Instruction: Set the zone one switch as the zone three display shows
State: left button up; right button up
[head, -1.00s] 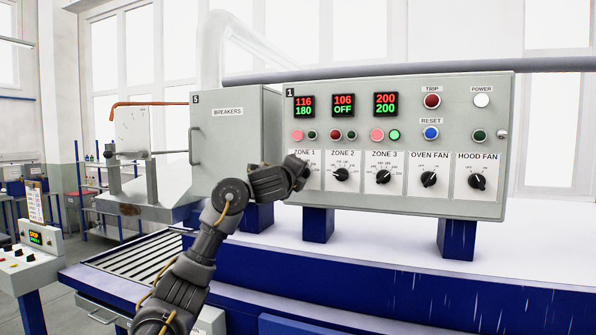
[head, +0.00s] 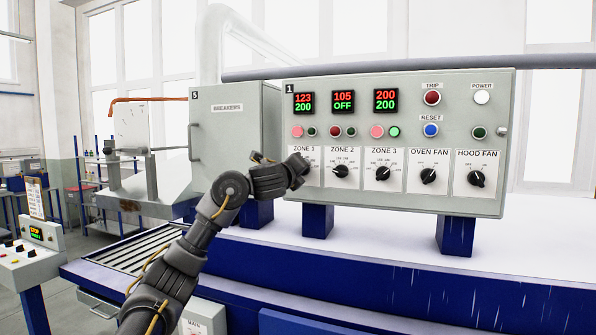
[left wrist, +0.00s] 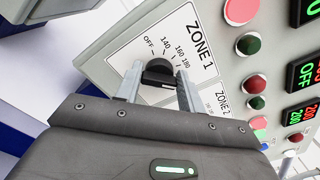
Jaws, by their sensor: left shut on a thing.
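The zone one switch is a black knob (left wrist: 160,72) on a white plate labelled ZONE 1, seen in the left wrist view. Marks OFF, 140, 160 and 180 show; beyond 180 the finger covers the scale. My left gripper (left wrist: 160,88) is shut on this knob, one finger on each side. In the head view my left gripper (head: 298,168) hides the knob. The zone one display (head: 304,103) reads 123 in red over 200 in green. The zone three display (head: 386,100) reads 200 over 200. My right gripper is not in view.
The zone two display (head: 343,102) reads 105 over OFF. The zone two knob (head: 340,172) and zone three knob (head: 383,174) sit right of my gripper. Push buttons and lamps line the panel (head: 455,130) above. A breakers cabinet (head: 232,150) stands close on the left.

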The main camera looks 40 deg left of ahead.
pick_arm(q)
jog(key=o, duration=1)
jog(key=shift+s, duration=0.1)
jog(key=p+v, duration=0.1)
jog(key=v, duration=0.9)
jog(key=shift+s+d, duration=0.15)
jog(key=shift+s, duration=0.1)
